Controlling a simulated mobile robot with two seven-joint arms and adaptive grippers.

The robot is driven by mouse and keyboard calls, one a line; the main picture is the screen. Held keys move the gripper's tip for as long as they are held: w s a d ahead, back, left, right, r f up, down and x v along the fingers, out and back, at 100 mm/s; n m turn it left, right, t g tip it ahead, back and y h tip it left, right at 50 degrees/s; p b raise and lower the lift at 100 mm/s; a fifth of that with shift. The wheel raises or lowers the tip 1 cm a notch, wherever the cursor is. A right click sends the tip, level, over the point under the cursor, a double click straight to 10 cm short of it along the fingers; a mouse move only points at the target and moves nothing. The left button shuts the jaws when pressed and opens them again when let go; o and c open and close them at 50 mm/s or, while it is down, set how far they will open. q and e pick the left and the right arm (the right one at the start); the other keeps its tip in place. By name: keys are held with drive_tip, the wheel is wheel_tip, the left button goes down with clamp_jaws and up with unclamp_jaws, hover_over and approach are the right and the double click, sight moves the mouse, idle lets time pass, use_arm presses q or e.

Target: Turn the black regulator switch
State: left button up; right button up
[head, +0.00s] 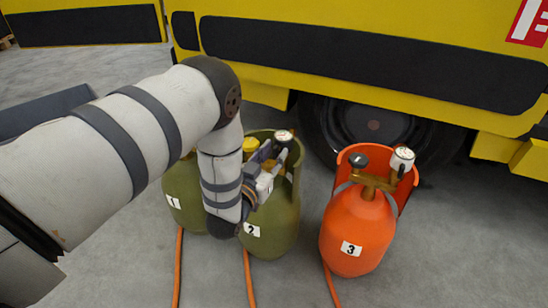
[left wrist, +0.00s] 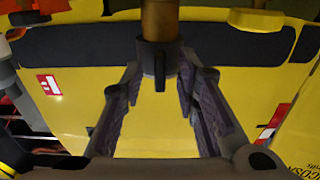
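The black regulator switch (left wrist: 158,58) shows in the left wrist view on the end of a brass-coloured pipe (left wrist: 159,20), with a narrow fin pointing toward the camera. My left gripper (left wrist: 160,76) is open, its two fingers on either side of the switch with a gap to the fin. Whether the fingertips touch the switch body cannot be told. In the head view my left gripper (head: 268,164) is at the top of green cylinder number 2 (head: 276,222) and hides the switch. My right gripper is not in view.
Green cylinder number 1 (head: 182,196) stands left, partly behind my arm. Orange cylinder number 3 (head: 352,232), with a black knob (head: 358,160) and white gauge, stands right. Orange hoses run toward the front. A yellow vehicle (head: 300,22) with a wheel (head: 375,125) stands behind.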

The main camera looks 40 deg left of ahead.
use_arm(q)
clamp_jaws()
drive_tip(key=shift+r, duration=0.1)
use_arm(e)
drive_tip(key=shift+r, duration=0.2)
use_arm(q)
drive_tip(key=m+p, duration=0.2)
drive_tip(key=m, duration=0.1)
drive_tip(key=shift+d, duration=0.15)
drive_tip(key=m+p, duration=0.1)
drive_tip(key=m, duration=0.3)
drive_tip(key=shift+m+p, duration=0.4)
drive_tip(key=m, duration=0.5)
drive_tip(key=shift+f+p, duration=0.2)
drive_tip(key=shift+p, duration=0.15)
drive_tip(key=shift+m, duration=2.5)
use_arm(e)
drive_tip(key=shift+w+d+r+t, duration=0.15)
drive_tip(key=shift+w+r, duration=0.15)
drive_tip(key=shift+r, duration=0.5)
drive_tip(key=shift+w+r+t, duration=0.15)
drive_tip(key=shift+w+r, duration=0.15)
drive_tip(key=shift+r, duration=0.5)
